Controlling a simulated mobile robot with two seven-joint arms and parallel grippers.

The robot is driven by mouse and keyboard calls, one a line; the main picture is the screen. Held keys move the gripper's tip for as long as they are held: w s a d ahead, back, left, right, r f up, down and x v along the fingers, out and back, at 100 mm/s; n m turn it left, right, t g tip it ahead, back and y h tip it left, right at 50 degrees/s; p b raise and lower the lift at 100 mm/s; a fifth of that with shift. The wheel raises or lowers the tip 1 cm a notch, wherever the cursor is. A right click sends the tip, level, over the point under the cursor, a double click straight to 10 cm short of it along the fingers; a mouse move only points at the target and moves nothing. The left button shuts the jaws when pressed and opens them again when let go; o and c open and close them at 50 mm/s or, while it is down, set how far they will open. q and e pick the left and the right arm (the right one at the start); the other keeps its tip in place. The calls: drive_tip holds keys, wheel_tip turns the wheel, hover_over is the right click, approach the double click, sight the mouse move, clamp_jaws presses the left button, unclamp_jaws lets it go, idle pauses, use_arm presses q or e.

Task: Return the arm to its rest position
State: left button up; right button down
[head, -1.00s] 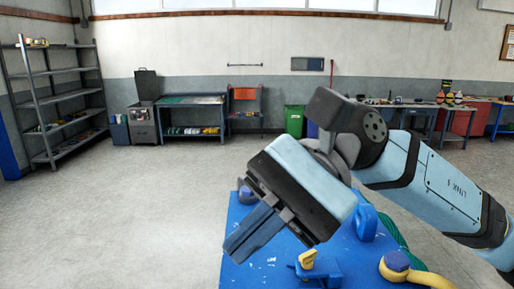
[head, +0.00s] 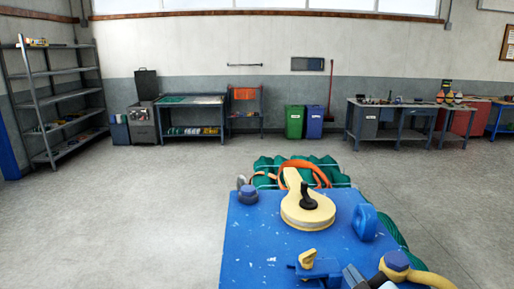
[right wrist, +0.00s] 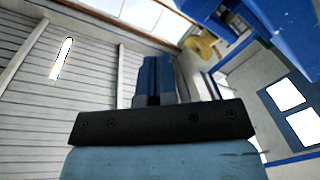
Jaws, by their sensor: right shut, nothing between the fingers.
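My right gripper (right wrist: 156,80) shows in the right wrist view with its two blue fingers together and nothing between them. In the head view only a small part of the right gripper (head: 360,278) shows at the bottom edge, in front of the blue table. The rest of the right arm is out of the head view. My left gripper is not in view.
A blue table (head: 245,235) stands ahead, bearing a yellow round device with a black knob (head: 308,207), a blue handled object (head: 365,222) and a yellow-topped blue clamp (head: 312,264). Open floor (head: 120,220) spreads left.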

drive_tip(key=s+d+f+m+g+h, duration=0.1)
drive_tip(key=s+d+f+m+g, duration=0.3)
drive_tip(key=s+f+g, duration=0.5)
drive_tip(key=s+d+f+m+g+h, duration=0.2)
drive_tip(key=s+d+f+m+g, duration=0.25)
drive_tip(key=s+f, duration=0.95)
drive_tip(key=w+a+f+t+y, duration=0.1)
drive_tip(key=w+a+f+t, duration=0.1)
drive_tip(key=f, duration=0.2)
drive_tip(key=w+a+f+t+y, duration=0.1)
drive_tip(key=w+a+f+t, duration=0.1)
drive_tip(key=f, duration=0.3)
drive_tip(key=w+a+f+n+t+y+b, duration=0.1)
drive_tip(key=w+a+f+t, duration=0.1)
drive_tip(key=a+f+t, duration=0.1)
drive_tip(key=shift+w+f, duration=0.2)
drive_tip(key=shift+f, duration=0.7)
drive_tip(key=c, duration=1.8)
unclamp_jaws()
drive_tip(key=shift+c, duration=0.2)
